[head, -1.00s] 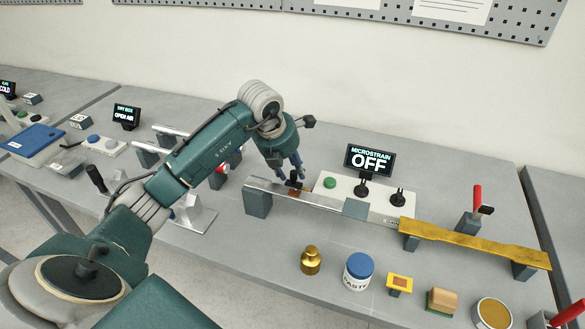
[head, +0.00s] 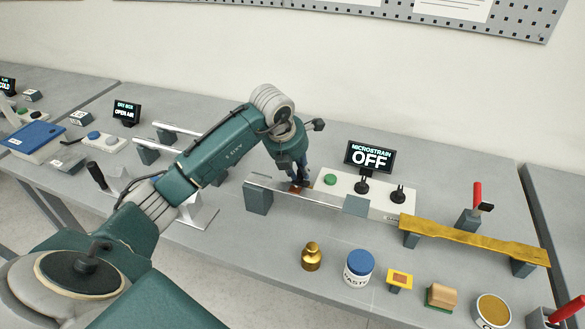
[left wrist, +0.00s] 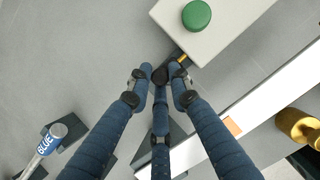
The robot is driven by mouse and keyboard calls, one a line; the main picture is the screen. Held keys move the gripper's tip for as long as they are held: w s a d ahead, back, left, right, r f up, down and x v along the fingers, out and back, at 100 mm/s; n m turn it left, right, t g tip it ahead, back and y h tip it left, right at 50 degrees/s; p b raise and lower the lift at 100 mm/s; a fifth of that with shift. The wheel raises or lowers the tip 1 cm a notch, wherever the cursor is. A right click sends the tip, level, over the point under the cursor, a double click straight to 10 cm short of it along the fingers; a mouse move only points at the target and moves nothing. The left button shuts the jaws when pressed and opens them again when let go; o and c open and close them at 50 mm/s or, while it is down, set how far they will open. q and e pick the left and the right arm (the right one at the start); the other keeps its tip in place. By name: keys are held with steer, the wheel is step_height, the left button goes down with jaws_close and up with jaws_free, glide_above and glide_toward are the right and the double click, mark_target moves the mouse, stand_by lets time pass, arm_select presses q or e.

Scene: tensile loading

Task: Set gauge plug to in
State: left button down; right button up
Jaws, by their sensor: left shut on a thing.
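The black gauge plug (left wrist: 160,75) is between my left gripper's fingertips in the left wrist view. A short yellow tip (left wrist: 182,58) shows beside it at the edge of the white box (left wrist: 222,30). I cannot tell whether the plug is seated in the box. My left gripper (head: 299,182) is shut on the plug, low behind the silver beam, just left of the white box (head: 345,190); it also shows in the left wrist view (left wrist: 163,77). The display (head: 369,157) reads MICROSTRAIN OFF. My right gripper is out of view.
The silver beam (head: 325,197) runs close in front of the fingers. The box has a green button (head: 330,180) and two black knobs. A brass weight (head: 312,256), a blue-lidded jar (head: 359,268) and a golden bar (head: 470,239) stand in front and to the right.

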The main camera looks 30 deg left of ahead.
arm_select(q)
steer(key=shift+w+d+r, duration=0.1)
steer(key=shift+w+d, duration=0.05)
steer(key=shift+d, duration=0.35)
steer(key=shift+w+d+r, duration=0.1)
steer(key=shift+w+d, duration=0.05)
steer(key=shift+d, duration=0.3)
steer(key=c, duration=1.7)
jaws_free()
steer(key=shift+o, duration=0.2)
steer(key=shift+w+d, duration=0.1)
steer(key=shift+d, duration=0.1)
steer(key=shift+a+f, duration=0.1)
steer(key=shift+a, duration=0.1)
steer(key=v, duration=1.2)
